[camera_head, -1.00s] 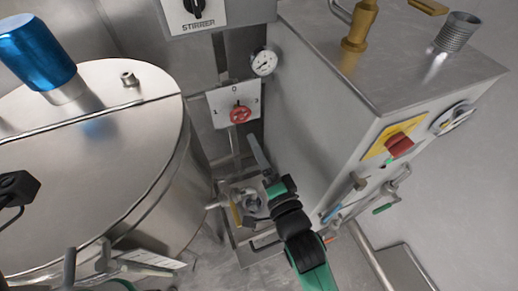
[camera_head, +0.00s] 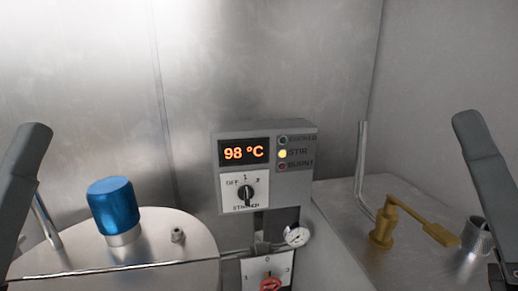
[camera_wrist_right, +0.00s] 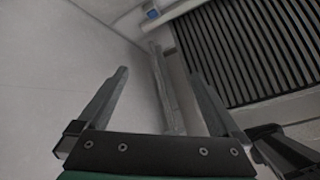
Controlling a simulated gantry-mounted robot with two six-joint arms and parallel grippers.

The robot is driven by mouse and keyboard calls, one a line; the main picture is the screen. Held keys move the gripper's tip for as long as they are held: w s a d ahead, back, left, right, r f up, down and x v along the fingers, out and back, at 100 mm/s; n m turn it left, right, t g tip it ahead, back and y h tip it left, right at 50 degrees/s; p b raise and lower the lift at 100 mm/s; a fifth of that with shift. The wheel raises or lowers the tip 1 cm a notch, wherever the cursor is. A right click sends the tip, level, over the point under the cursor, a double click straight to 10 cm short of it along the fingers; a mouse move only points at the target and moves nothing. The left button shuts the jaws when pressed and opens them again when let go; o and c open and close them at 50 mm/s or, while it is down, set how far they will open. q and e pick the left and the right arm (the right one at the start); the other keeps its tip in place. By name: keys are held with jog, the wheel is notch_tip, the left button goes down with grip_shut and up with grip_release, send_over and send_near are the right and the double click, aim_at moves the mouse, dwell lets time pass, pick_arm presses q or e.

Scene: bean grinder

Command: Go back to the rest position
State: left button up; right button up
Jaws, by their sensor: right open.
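My right gripper shows in the right wrist view (camera_wrist_right: 158,76), with two grey fingers spread apart and nothing between them. In the head view a grey finger of it (camera_head: 482,155) rises at the right edge, in front of the grinder-side housing. A grey finger of my left gripper (camera_head: 24,170) rises at the left edge of the head view. Only part of it shows, so its opening cannot be judged. Both fingers are upright and slightly tilted, apart from the machine.
A steel vessel lid (camera_head: 150,245) carries a blue cap (camera_head: 112,208). A control box (camera_head: 265,165) reads 98 °C, with its yellow STIR lamp lit. Below are a gauge (camera_head: 297,237) and a red knob (camera_head: 271,285). A brass tap (camera_head: 385,225) stands on the steel housing (camera_head: 345,215) at right.

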jog(key=s+r+n+y+p, duration=0.1)
jog(key=r+n+p, duration=0.8)
jog(key=r+p, duration=2.8)
notch_tip(320, 180, up, 2)
jog(key=shift+s+a+r+y+p, duration=0.25)
jog(key=shift+s+a+y+p, duration=0.1)
jog(key=shift+s, duration=0.75)
